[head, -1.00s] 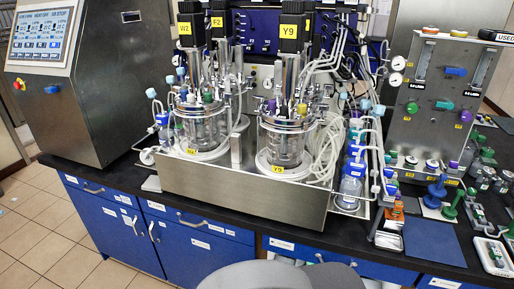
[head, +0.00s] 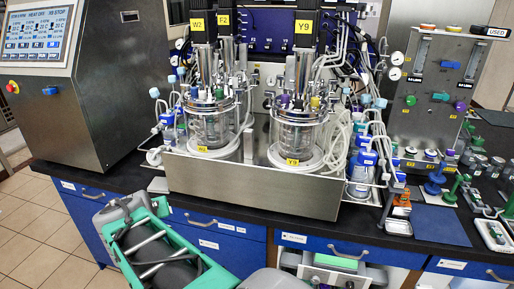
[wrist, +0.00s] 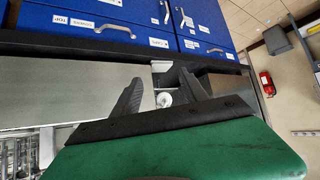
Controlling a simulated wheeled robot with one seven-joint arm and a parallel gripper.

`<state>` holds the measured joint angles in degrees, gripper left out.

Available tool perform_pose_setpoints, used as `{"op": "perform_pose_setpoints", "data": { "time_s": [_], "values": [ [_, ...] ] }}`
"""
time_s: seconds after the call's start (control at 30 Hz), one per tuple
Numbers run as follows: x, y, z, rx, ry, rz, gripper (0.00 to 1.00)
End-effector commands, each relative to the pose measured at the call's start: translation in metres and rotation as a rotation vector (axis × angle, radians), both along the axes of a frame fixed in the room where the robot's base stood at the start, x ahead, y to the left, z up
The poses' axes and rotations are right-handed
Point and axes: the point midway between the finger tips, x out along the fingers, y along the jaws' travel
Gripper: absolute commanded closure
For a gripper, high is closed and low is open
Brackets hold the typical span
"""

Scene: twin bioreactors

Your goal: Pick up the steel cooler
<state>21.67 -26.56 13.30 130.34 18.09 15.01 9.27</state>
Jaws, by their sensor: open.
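My gripper (wrist: 160,78) shows in the wrist view with its two dark fingers spread apart and nothing held between them. A small white round part (wrist: 163,98) shows in the gap behind them, with the steel tray front (wrist: 70,90) to the left. In the head view, upright steel cylinders (head: 290,75) rise from the lids of the two glass vessels (head: 210,125) (head: 297,137). I cannot tell which steel part is the cooler. My green and grey arm is at the lower left of the head view, and my fingers cannot be made out there.
The vessels stand in a steel tray (head: 250,184) on the black bench. A steel control cabinet (head: 85,110) is at left and a gas panel (head: 430,90) at right. Tubes and bottles (head: 360,170) crowd the tray's right end. Blue drawers (head: 225,225) are below.

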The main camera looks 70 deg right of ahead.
Motion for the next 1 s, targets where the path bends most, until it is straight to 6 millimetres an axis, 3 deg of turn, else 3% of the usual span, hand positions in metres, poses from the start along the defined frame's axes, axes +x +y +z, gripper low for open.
{"op": "perform_pose_setpoints", "data": {
  "time_s": [0.03, 0.1, 0.2, 0.23, 0.3, 0.4, 0.8, 1.0],
  "values": [
    [-0.016, -0.068, 0.006, -0.090, -0.082, -0.159, 0.49],
    [-0.048, -0.146, 0.032, -0.240, -0.190, -0.338, 0.49],
    [-0.103, -0.220, 0.066, -0.441, -0.287, -0.511, 0.49],
    [-0.118, -0.233, 0.075, -0.491, -0.306, -0.544, 0.49],
    [-0.142, -0.254, 0.090, -0.579, -0.332, -0.594, 0.49],
    [-0.154, -0.270, 0.101, -0.629, -0.346, -0.618, 0.49],
    [-0.147, -0.332, 0.102, -0.629, -0.346, -0.616, 0.49],
    [-0.144, -0.340, 0.100, -0.629, -0.349, -0.613, 0.49]
  ]
}}
